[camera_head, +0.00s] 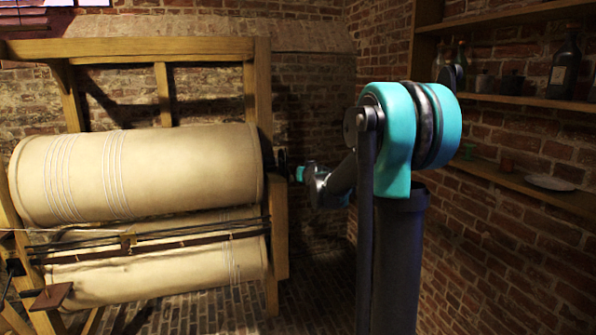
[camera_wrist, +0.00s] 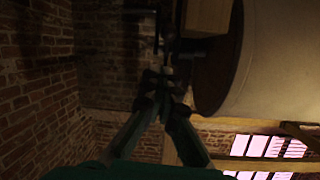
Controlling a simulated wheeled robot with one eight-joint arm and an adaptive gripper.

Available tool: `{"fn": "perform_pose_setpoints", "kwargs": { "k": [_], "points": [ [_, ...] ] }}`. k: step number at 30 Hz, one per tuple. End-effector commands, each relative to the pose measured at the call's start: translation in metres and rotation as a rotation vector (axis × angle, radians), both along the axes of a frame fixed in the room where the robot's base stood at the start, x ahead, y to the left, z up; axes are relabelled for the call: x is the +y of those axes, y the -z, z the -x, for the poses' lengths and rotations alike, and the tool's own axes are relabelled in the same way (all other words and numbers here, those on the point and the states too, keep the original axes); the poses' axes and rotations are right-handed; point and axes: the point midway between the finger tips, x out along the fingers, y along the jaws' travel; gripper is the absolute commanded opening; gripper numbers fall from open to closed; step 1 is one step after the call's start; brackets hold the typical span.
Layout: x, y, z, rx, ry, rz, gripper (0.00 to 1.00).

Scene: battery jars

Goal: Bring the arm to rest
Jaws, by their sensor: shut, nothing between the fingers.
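My arm (camera_head: 340,182) reaches away from its teal shoulder toward the wooden frame in the camera_head view. Its far end, with a small teal part, is close to the right end of the upper cream roller. In the camera_wrist view my gripper (camera_wrist: 163,82) has its two fingers converging to closed tips, with nothing seen held. A dark crank-like fitting (camera_wrist: 165,35) lies just beyond the tips, beside the roller's dark end. I cannot tell whether the tips touch it.
A wooden frame (camera_head: 262,90) carries the upper cream roller (camera_head: 190,172) and a lower one (camera_head: 150,280). Brick walls stand behind and to the right. Shelves (camera_head: 525,100) with bottles and pots are on the right wall. The brick floor (camera_head: 320,285) shows clear between frame and arm.

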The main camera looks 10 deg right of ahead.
Motion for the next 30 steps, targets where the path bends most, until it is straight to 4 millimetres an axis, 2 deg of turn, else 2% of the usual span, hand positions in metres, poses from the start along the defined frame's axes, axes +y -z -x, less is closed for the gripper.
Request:
{"fn": "perform_pose_setpoints", "kwargs": {
  "k": [6,17,20,23,26,30],
  "points": [
    [-0.002,0.001,0.014,0.0,0.0,0.0,0.0],
    [-0.001,0.002,0.016,0.004,-0.001,0.001,0.0],
    [0.0,0.012,0.032,0.04,-0.012,0.006,0.0],
    [0.003,0.037,0.07,0.128,-0.033,0.02,0.0],
    [0.005,0.073,0.125,0.251,-0.053,0.041,0.0],
    [0.002,0.126,0.208,0.43,-0.066,0.07,0.0]
  ]
}}
